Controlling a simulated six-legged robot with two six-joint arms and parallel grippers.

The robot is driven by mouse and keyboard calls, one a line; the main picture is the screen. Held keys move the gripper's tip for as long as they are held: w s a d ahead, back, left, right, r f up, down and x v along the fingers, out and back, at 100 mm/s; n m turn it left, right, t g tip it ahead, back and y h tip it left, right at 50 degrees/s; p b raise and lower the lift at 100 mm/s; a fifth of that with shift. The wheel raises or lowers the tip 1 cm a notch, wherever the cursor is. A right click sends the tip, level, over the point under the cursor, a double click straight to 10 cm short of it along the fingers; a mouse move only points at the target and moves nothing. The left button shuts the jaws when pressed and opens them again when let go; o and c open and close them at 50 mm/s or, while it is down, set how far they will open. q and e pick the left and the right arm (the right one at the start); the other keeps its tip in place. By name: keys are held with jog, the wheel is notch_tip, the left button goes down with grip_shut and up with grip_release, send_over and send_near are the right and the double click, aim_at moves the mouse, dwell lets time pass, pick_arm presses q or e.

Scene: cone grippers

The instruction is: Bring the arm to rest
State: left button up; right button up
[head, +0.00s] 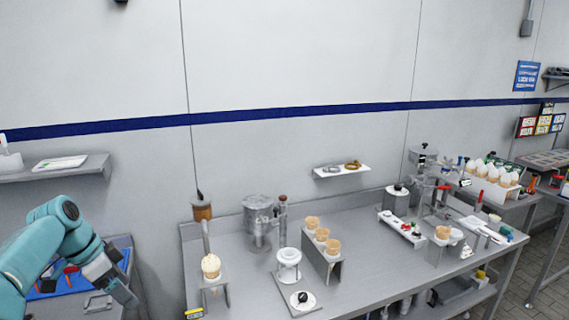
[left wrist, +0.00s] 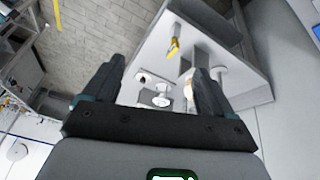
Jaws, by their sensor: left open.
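My left arm comes in from the left in the head view, teal with dark joints. Its gripper (head: 123,293) points down and to the right, over the small bench at the lower left. In the left wrist view the two dark fingers of the left gripper (left wrist: 155,92) stand wide apart with nothing between them. Beyond the fingers, that view shows a grey surface with white round pieces and a yellow item, well apart from the fingers. My right gripper shows in neither view.
A steel table (head: 365,230) holds a cone rack (head: 322,262), a scooped cone (head: 211,267) in a stand, and metal machines. A small bench with a blue mat (head: 50,290) stands at the lower left. A wall shelf (head: 55,170) hangs above it.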

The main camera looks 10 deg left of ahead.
pick_arm(q)
jog(key=s+d+f+n+b, duration=0.1)
jog(key=d+f+n, duration=0.1)
jog(key=d+f, duration=0.6)
jog(key=s+d+f+n+g+b, duration=0.15)
jog(key=d+f, duration=0.25)
jog(key=f, duration=0.9)
jog(key=d+f+n, duration=0.2)
jog(key=d+f, duration=0.4)
jog(key=f, duration=0.4)
jog(key=s+d+f+n+b, duration=0.1)
jog(key=s+d+f, duration=0.2)
jog(key=s, duration=0.4)
jog(key=s+d+f+n+b, duration=0.1)
jog(key=s+d+f+n, duration=0.1)
jog(key=s+d+f, duration=0.2)
jog(key=s+d+f+n+b, duration=0.1)
jog(key=s+d+f, duration=0.3)
jog(key=s, duration=0.6)
jog(key=shift+s+d+f+n+g, duration=0.15)
jog(key=shift+s+d+n+g, duration=0.25)
jog(key=shift+d, duration=0.45)
